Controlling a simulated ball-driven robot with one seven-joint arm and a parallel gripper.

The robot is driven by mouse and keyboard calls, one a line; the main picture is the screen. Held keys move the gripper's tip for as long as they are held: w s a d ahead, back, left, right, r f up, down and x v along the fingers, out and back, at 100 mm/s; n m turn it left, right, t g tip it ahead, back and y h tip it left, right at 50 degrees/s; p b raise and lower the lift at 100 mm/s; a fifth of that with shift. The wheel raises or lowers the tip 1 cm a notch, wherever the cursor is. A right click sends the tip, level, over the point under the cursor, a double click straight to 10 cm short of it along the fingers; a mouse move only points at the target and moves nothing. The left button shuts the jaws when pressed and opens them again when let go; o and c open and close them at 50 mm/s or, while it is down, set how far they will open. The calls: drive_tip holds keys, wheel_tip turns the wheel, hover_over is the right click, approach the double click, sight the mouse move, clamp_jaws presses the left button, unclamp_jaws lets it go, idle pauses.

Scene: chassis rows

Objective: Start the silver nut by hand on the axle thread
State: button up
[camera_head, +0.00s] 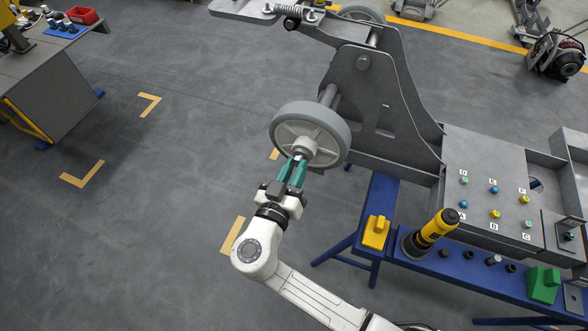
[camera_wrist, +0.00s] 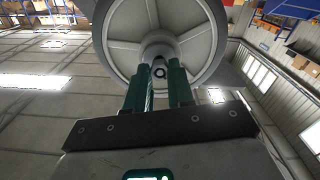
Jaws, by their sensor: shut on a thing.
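A grey spoked wheel (camera_head: 333,118) sits on the side of the grey chassis (camera_head: 380,110). My gripper (camera_head: 299,160), with green fingers, reaches up to the wheel's hub. In the wrist view my gripper (camera_wrist: 160,85) is shut on the silver nut (camera_wrist: 159,72), a small ring with a dark hole between the fingertips. The nut is in front of the hub of the wheel (camera_wrist: 200,45), in line with its middle. The axle thread is hidden behind the nut and fingers, so I cannot tell whether the nut touches it.
A blue bench (camera_head: 375,195) at right carries a yellow block (camera_head: 376,231), a yellow-black power tool (camera_head: 432,229), a green block (camera_head: 543,284) and several dark sockets. A panel (camera_head: 495,190) with coloured knobs stands behind.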

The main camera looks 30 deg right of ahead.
drive_tip(key=shift+f+m+b, duration=0.15)
drive_tip(key=shift+m+b, duration=2.15)
drive_tip(key=shift+b, duration=2.25)
drive_tip(key=shift+d, duration=0.1)
drive_tip(key=shift+m+b, duration=0.4)
drive_tip(key=shift+b, duration=0.45)
drive_tip(key=shift+m+b, duration=1.3)
drive_tip(key=shift+b, duration=1.4)
drive_tip(key=shift+m+b, duration=1.1)
drive_tip(key=shift+b, duration=1.05)
drive_tip(key=shift+b, duration=0.55)
drive_tip(key=shift+m+b, duration=1.2)
drive_tip(key=shift+b, duration=1.05)
drive_tip(key=shift+m+b, duration=1.3)
drive_tip(key=shift+b, duration=1.15)
